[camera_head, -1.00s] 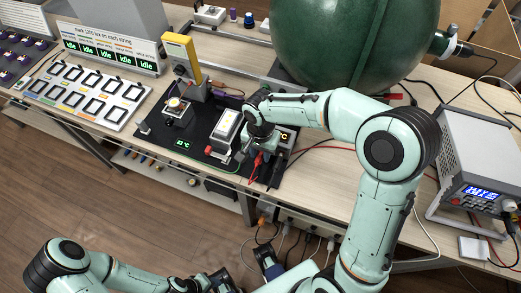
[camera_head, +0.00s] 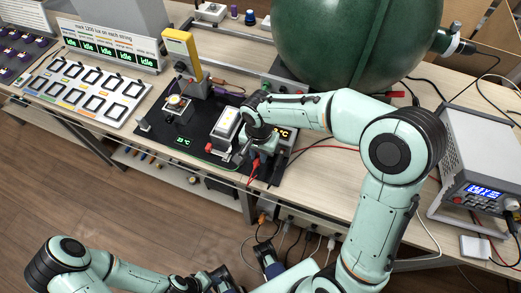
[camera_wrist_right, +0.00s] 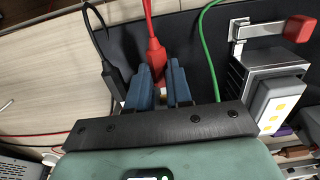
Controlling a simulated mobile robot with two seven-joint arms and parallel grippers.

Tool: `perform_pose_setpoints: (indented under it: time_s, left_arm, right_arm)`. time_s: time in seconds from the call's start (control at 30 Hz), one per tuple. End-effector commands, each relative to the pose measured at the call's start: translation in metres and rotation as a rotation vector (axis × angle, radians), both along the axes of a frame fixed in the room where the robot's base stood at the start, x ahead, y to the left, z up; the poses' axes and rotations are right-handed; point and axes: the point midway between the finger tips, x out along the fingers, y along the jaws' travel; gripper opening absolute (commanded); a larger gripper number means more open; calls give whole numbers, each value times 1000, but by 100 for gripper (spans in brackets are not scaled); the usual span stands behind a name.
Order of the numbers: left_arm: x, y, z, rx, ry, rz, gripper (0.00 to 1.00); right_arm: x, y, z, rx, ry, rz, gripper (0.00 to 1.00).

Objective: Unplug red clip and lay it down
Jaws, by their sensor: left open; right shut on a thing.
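The red clip (camera_wrist_right: 154,48), on a red lead, sits between the two blue-grey fingers of my right gripper (camera_wrist_right: 160,78) in the right wrist view. The fingers are shut on it. In the head view the red clip (camera_head: 255,166) shows just below my right gripper (camera_head: 261,152), at the front edge of the black mat. Its tip is hidden by the fingers and palm, so I cannot tell whether it is plugged in. My left gripper (camera_head: 245,269) is open and empty, low in front of the bench.
A black clip (camera_wrist_right: 113,80) is close beside the right gripper, and a green wire (camera_wrist_right: 205,50) runs on its other side. A white-topped block (camera_head: 226,124) stands nearby. The power supply (camera_head: 475,165) is at right. Bare bench (camera_head: 325,185) lies right of the mat.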

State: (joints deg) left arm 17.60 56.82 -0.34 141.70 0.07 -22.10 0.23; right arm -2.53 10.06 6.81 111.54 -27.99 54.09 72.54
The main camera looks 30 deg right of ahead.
Motion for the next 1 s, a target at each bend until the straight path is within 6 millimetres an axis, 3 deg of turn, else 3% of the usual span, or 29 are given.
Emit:
perform_pose_setpoints:
  time_s: [1.0]
  left_arm:
    - [-2, 0, -9, 0, 3, 0, 43]
  right_arm:
    - [-14, 16, -1, -1, -1, 0, 0]
